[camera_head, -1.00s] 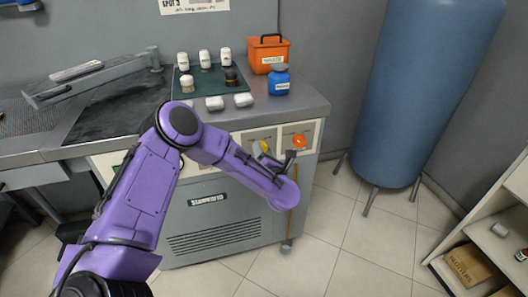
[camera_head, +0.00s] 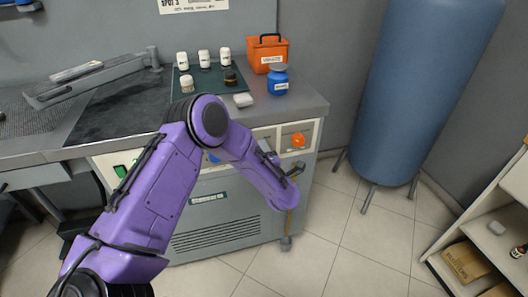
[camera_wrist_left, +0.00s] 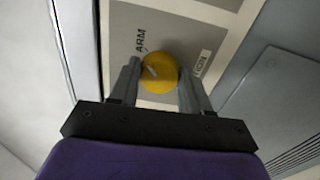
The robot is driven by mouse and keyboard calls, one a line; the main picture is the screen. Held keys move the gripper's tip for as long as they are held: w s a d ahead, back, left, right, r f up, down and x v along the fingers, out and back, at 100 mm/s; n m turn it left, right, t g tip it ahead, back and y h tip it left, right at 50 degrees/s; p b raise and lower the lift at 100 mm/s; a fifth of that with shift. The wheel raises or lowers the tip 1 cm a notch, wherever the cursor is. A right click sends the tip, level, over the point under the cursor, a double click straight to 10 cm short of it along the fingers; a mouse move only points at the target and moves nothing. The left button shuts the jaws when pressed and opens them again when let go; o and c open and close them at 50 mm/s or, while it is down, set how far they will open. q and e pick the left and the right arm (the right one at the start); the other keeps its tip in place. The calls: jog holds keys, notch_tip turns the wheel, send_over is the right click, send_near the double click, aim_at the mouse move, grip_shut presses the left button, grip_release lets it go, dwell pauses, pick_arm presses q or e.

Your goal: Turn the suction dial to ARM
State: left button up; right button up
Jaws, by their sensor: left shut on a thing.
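The suction dial (camera_wrist_left: 160,74) is a round yellow knob on a pale panel in the left wrist view. A short pale mark shows on its upper left part, on the side toward the printed word ARM (camera_wrist_left: 140,40). A second label (camera_wrist_left: 201,63) lies to the dial's right. My left gripper (camera_wrist_left: 158,76) has one finger on each side of the dial and is shut on it. In the head view my left gripper (camera_head: 279,163) is at the cabinet's front, and my arm hides the dial. My right gripper does not show.
An orange knob (camera_head: 299,140) sits on the panel just right of my gripper. The worktop (camera_head: 305,100) above holds an orange box (camera_head: 268,54), a blue jar (camera_head: 278,80) and white bottles. A blue tank (camera_head: 425,90) and shelves (camera_head: 500,240) stand right, with clear floor between.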

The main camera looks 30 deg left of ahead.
pick_arm(q)
jog(key=shift+m, duration=0.3)
dwell(0.4)
jog(key=o, duration=1)
jog(key=b+v, duration=0.1)
jog(key=v, duration=0.9)
jog(key=shift+s+d, duration=0.1)
jog(key=shift+s, duration=0.15)
